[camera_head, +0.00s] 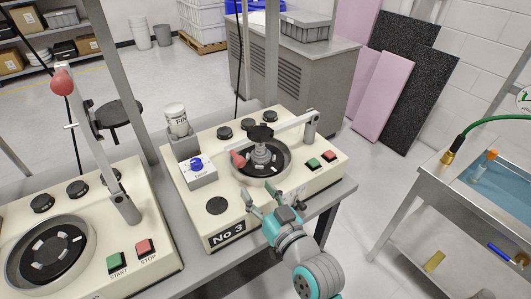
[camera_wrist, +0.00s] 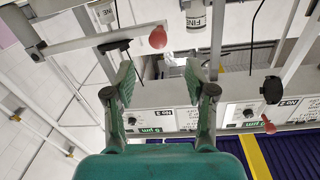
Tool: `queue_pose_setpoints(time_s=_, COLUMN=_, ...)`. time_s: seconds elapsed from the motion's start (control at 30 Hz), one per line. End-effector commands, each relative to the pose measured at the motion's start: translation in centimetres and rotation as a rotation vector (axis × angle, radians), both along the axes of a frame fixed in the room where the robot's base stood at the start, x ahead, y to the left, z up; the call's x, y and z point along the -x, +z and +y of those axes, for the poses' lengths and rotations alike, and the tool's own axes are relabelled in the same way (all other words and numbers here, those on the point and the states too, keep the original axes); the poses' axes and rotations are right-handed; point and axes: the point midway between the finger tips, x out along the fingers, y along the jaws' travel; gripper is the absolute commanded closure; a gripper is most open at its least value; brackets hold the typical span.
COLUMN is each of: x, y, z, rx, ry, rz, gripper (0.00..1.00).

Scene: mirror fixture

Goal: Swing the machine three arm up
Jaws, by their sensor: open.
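Machine three (camera_head: 226,236), a cream unit labelled No 3, stands on the bench in the head view. Its pale arm (camera_head: 287,124) is down, reaching from a post at the right over the round bowl (camera_head: 284,170). A red ball knob (camera_head: 238,160) is at its left end, above the bowl's near left rim. My gripper (camera_head: 273,195) is open and empty, at the machine's front edge, nearer the camera than the knob and apart from it. In the wrist view a red knob (camera_wrist: 157,38) on a pale bar shows beyond and between my open fingers (camera_wrist: 160,78).
A neighbouring machine (camera_head: 150,262) at left has its arm (camera_head: 103,150) raised. A white FINE bottle (camera_head: 176,118) and a blue-knobbed box (camera_head: 198,172) are on machine three's left side. A bench upright (camera_head: 272,60) rises behind it. A sink table (camera_head: 440,190) stands at right; open floor lies between.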

Motion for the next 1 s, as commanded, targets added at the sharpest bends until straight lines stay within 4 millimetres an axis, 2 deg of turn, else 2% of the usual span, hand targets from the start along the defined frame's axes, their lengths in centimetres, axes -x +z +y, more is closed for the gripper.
queue_pose_setpoints(time_s=0.27, x=-1.9, y=0.4, z=1.3, rx=0.000, ry=0.010, rz=-0.004, gripper=0.45)
queue_pose_setpoints(time_s=0.7, x=-8.0, y=0.4, z=5.0, rx=0.001, ry=0.008, rz=-0.003, gripper=0.45)
queue_pose_setpoints(time_s=1.0, x=-9.5, y=0.3, z=5.8, rx=0.000, ry=0.007, rz=-0.002, gripper=0.45)
